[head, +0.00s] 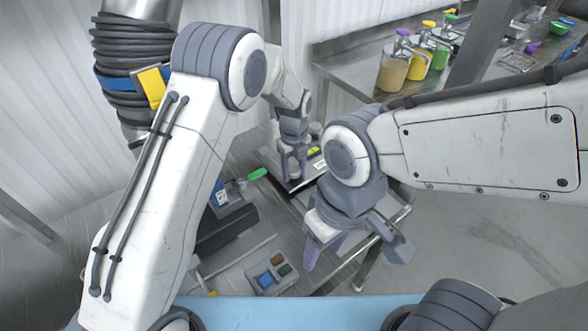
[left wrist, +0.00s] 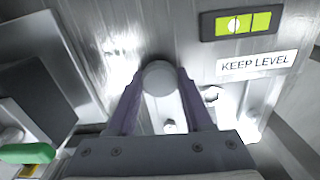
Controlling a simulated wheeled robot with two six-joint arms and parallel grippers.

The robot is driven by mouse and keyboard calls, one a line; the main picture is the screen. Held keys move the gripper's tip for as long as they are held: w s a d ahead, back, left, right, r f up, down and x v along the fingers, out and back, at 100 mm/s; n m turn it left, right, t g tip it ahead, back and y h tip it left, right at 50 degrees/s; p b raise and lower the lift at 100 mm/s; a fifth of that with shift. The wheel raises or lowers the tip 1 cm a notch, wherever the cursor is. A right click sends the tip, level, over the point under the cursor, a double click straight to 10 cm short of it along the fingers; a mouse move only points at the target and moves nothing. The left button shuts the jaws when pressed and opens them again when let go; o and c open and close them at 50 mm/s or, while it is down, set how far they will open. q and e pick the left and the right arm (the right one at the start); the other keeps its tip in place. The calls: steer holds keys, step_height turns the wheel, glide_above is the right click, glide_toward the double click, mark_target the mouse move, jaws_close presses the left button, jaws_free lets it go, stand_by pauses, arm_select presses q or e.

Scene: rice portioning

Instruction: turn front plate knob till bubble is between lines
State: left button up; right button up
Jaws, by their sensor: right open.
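The round grey front plate knob (left wrist: 160,76) stands by the metal plate (left wrist: 195,62) in the left wrist view. My left gripper (left wrist: 161,88), with purple fingers, is around the knob, one finger against each side. It also shows in the head view (head: 293,168), where it hides the knob. The yellow-green level (left wrist: 262,21) sits in a dark frame on the plate. Its pale round bubble (left wrist: 235,25) is left of the vial's middle, close beside a dark line on its right. My right gripper (head: 350,250) is open and empty, lower in the head view.
A "KEEP LEVEL" label (left wrist: 257,63) is below the level. A green-handled tool (head: 257,174) lies left of the plate. A grey tray (head: 272,274) with coloured compartments is nearer. Jars with yellow (head: 416,67) and other contents stand on the back counter.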

arm_select(q)
jaws_close()
